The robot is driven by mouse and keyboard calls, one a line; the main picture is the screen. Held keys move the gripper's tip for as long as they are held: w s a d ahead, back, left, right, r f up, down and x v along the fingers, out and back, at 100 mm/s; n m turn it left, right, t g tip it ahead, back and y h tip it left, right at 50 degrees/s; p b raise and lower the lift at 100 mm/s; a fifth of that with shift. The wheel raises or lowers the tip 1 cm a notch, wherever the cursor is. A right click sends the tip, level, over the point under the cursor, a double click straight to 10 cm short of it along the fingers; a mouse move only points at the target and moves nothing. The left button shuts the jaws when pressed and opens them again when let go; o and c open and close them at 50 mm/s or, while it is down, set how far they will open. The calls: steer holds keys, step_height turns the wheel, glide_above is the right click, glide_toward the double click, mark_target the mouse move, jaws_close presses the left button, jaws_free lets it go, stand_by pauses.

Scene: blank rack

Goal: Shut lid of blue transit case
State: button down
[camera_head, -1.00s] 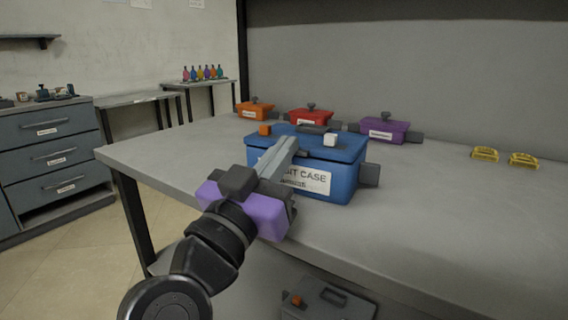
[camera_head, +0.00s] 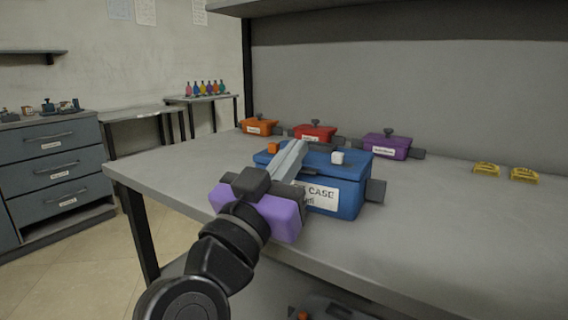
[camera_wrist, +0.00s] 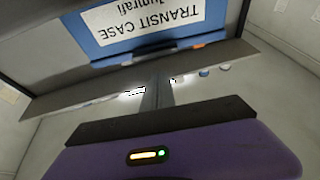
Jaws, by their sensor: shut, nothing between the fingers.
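The blue transit case (camera_head: 345,201) stands near the front edge of the table, with a white label on its front. Its blue lid (camera_head: 320,158) lies roughly level over the box; I cannot tell if it is fully flush. An orange block (camera_head: 274,148) and a white block (camera_head: 337,157) show on its top. My gripper (camera_head: 298,147) is shut and empty, its fingers reaching from the front over the lid; contact is unclear. They hide part of the lid and label. In the wrist view, the case (camera_wrist: 85,38) shows with its label upside down beyond my fingers (camera_wrist: 155,92).
Orange (camera_head: 259,128), red (camera_head: 315,133) and purple (camera_head: 387,147) cases stand behind the blue one. Two yellow items (camera_head: 487,169) lie at the right back. The table's right side (camera_head: 460,230) is clear. A shelf edge (camera_head: 400,5) hangs above. A drawer cabinet (camera_head: 55,165) stands at left.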

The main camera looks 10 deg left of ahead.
steer(key=s+a+n+t+y+p, duration=0.1)
steer(key=s+a+n+t+y, duration=0.1)
steer(key=s+a+n+y, duration=0.6)
steer(key=s+d+f+n+g+y, duration=0.2)
steer(key=s+d+f+y, duration=0.15)
steer(key=f, duration=0.65)
steer(key=s+d+f+n+g+y, duration=0.2)
steer(key=s+d+f+g+y, duration=0.15)
steer(key=f, duration=0.75)
steer(key=s+d+f+m+g+h, duration=0.1)
steer(key=s+d+f+m+h, duration=0.3)
steer(key=s+d, duration=0.55)
steer(key=s+d+f+m+g+h, duration=0.1)
steer(key=s+d+f+m+h, duration=0.1)
steer(key=s+d+f, duration=0.55)
steer(key=s+d+f+m+g+h, duration=0.1)
steer(key=s+d+f+m+h, duration=0.25)
steer(key=s+d, duration=0.75)
step_height(320, 180, up, 25)
steer(key=w+d+p, duration=0.1)
steer(key=w+p, duration=0.1)
steer(key=p, duration=2.3)
steer(key=shift+d+p, duration=0.35)
steer(key=shift+p, duration=0.05)
